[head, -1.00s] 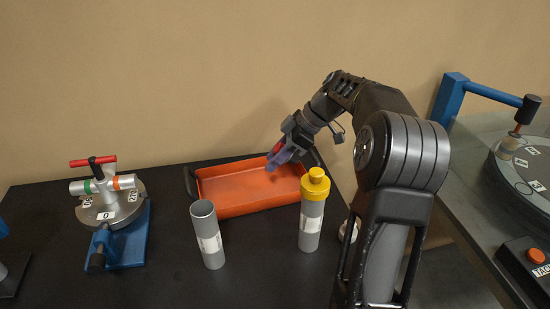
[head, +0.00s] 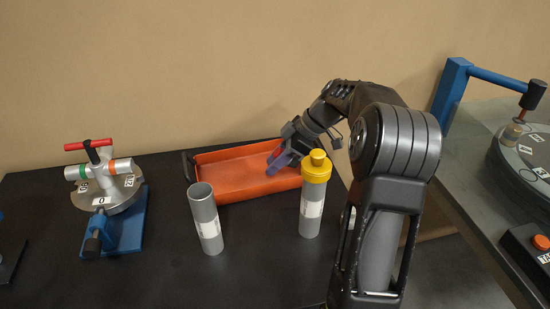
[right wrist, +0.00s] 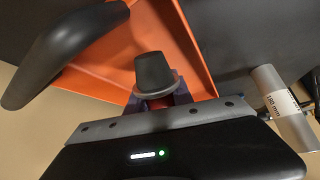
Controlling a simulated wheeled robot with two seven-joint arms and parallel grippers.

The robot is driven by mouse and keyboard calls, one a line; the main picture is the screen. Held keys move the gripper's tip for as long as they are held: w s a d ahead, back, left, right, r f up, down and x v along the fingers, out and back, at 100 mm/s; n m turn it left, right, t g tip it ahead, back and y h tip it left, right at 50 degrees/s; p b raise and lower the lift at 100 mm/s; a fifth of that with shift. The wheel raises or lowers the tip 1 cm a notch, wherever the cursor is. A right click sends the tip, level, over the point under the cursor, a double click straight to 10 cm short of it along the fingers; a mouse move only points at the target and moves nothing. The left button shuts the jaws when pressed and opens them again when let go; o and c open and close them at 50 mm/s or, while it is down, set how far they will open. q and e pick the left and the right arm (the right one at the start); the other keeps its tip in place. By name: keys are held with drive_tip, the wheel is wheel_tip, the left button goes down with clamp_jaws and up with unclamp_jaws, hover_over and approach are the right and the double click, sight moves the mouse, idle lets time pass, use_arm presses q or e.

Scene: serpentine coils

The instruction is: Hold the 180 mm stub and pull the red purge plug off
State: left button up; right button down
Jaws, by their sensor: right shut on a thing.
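My right gripper (head: 278,161), with purple fingers, is low over the right part of the orange tray. It is shut on the red purge plug (right wrist: 159,102). In the right wrist view, a little red shows between the fingers, below a dark grey tapered piece (right wrist: 153,72). The plug is hidden in the head view. The grey stub (head: 206,222) stands upright and open-topped on the black table, in front of the tray. The stub in the right wrist view (right wrist: 284,112) carries a 180 mm label. My left gripper is not in view.
The orange tray (head: 221,188) has dark end handles. A grey tube with a yellow cap (head: 316,168) stands right of the stub, near my right arm. A blue-based fixture with a red T-handle (head: 88,144) stands left. Another bench (head: 478,128) is at the right.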

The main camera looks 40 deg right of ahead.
drive_tip(key=c, duration=1)
unclamp_jaws()
drive_tip(key=shift+c, duration=0.2)
drive_tip(key=v, duration=0.7)
drive_tip(key=shift+s+d+r+b, duration=0.15)
drive_tip(key=shift+r+b, duration=0.15)
drive_tip(key=shift+b, duration=0.1)
drive_tip(key=shift+s+f, duration=0.1)
